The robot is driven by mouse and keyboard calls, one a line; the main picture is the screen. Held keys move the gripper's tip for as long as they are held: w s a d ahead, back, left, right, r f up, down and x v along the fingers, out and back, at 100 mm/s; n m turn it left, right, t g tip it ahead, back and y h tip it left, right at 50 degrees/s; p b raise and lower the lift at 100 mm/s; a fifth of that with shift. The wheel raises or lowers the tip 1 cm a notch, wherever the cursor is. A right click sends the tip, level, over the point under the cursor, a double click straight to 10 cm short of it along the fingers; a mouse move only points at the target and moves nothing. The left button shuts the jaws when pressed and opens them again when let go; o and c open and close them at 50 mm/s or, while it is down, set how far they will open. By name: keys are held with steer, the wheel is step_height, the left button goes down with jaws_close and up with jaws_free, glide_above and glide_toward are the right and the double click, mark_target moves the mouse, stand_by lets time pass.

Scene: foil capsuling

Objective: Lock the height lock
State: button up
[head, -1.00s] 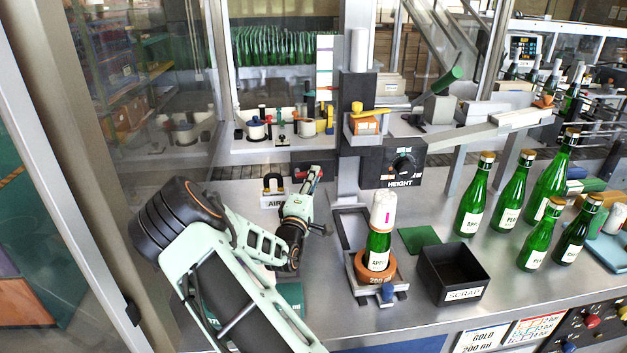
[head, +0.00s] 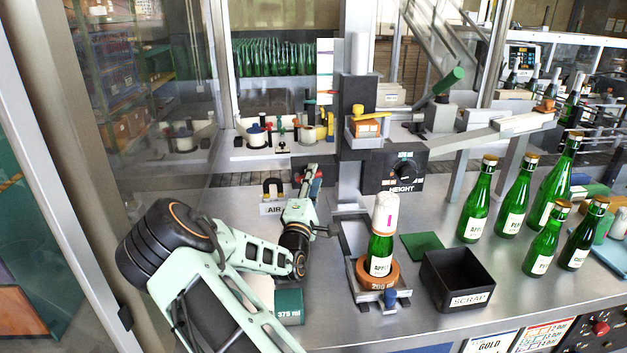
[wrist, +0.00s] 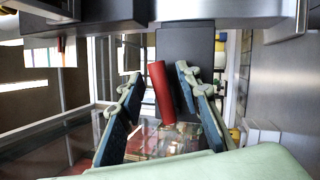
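The red lever, which I take to be the height lock, shows in the wrist view (wrist: 161,92) as a slightly tilted red bar in front of a dark block. In the head view it is a small red piece (head: 318,172) at the left of the black HEIGHT box (head: 402,184), partly hidden by my gripper. My gripper (wrist: 158,80) is open, one finger on each side of the lever, with gaps visible. In the head view my gripper (head: 310,172) points up and away, beside the column. The HEIGHT box has a round knob (head: 405,171).
A bottle with a pale capsule (head: 381,245) stands in the orange-ringed holder to the right. An AIR block (head: 273,200) is close left of my gripper. A black SCRAP bin (head: 457,281) and several green bottles (head: 480,205) are further right.

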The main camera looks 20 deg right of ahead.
step_height(320, 180, up, 10)
stand_by(0.6)
steer(key=shift+d, duration=0.1)
